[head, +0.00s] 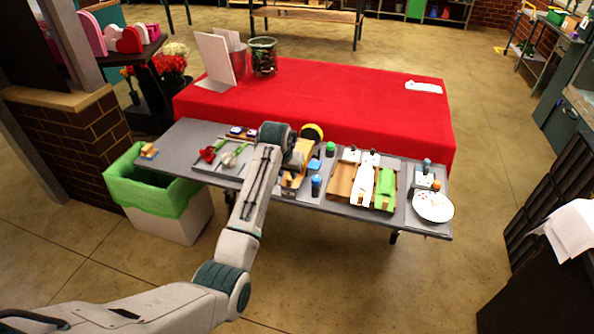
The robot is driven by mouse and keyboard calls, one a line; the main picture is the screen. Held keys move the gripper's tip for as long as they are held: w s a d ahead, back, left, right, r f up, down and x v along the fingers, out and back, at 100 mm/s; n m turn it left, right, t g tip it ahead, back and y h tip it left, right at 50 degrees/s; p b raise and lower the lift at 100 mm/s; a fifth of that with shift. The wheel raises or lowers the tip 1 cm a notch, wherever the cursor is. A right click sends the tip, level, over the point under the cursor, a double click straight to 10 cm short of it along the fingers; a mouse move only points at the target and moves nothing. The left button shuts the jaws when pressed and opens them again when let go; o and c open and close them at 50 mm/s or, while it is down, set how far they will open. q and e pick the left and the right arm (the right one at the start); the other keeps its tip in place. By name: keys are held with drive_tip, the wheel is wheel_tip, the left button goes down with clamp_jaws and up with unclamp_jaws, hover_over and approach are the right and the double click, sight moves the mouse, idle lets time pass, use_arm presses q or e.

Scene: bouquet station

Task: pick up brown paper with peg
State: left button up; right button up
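The brown paper (341,182) lies on the grey table, leftmost in a row of three papers. My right gripper is not in view.
Red and white flowers (208,153) lie on the table's left part. A blue-capped bottle (316,186) stands between my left gripper and the brown paper. A red-covered table (330,100) stands behind; a green-lined bin (150,190) is left.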

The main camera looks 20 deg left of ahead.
sight(289, 179)
use_arm(q)
drive_tip(key=shift+w+f, duration=0.15)
drive_tip(key=shift+f, duration=0.15)
drive_tip(key=shift+w+f+p, duration=0.15)
drive_tip(key=shift+f+p, duration=0.2)
drive_tip(key=shift+p, duration=0.1)
drive_tip(key=p+x, duration=0.1)
drive_tip(key=x, duration=0.2)
drive_tip(key=shift+w+a, duration=0.15)
drive_tip(key=shift+w, duration=0.1)
drive_tip(key=shift+w+f, duration=0.2)
drive_tip(key=shift+f, duration=0.4)
drive_tip(key=shift+c, duration=0.5)
clamp_jaws()
